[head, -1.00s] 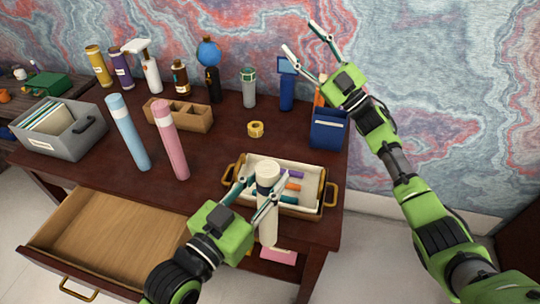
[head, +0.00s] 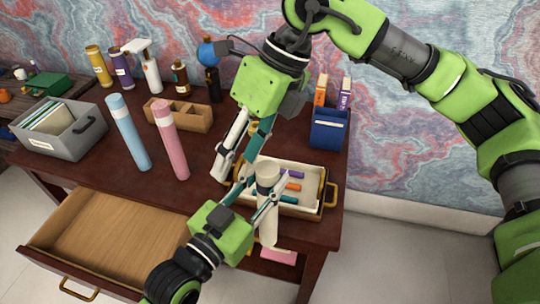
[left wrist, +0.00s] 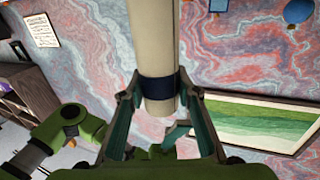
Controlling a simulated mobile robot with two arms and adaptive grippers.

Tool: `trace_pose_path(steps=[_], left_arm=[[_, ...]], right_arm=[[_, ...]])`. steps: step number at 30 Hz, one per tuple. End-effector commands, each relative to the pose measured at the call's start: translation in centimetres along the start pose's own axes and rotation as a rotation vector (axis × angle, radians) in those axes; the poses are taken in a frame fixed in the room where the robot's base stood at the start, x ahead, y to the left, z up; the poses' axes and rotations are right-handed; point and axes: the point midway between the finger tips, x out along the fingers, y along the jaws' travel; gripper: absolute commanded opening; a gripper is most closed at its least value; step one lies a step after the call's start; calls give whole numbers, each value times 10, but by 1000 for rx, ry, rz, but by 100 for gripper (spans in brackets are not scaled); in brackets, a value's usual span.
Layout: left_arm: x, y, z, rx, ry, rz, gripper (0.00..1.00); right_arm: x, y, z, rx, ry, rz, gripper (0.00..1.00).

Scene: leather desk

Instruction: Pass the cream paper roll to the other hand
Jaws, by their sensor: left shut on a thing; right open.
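The cream paper roll (head: 268,230) stands roughly upright in front of the desk's tray in the head view. My left gripper (head: 262,190) is shut on it. In the left wrist view the roll (left wrist: 152,40) passes between the left fingers, with a dark blue band at the grip. My right gripper (head: 228,176) is open and empty. It points down just to the left of the roll's top, apart from it as far as I can tell. The left finger and the roll's top partly overlap with it in the picture.
A cream tray (head: 322,192) with pens lies behind the roll. An open drawer (head: 110,235) juts out at lower left. A blue box (head: 328,132) stands at right.

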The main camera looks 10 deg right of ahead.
Motion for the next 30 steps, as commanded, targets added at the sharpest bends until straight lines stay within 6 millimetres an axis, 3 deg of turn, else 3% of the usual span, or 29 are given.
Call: trace_pose_path(steps=[4,11,30], left_arm=[[0,0,-1,0,2,0,0],[0,0,-1,0,2,0,0],[0,0,-1,0,2,0,0]], right_arm=[[-1,-34,-24,-58,71,-236,51],[5,-53,-34,-83,109,-339,51],[102,-86,-43,-82,108,-334,51]])
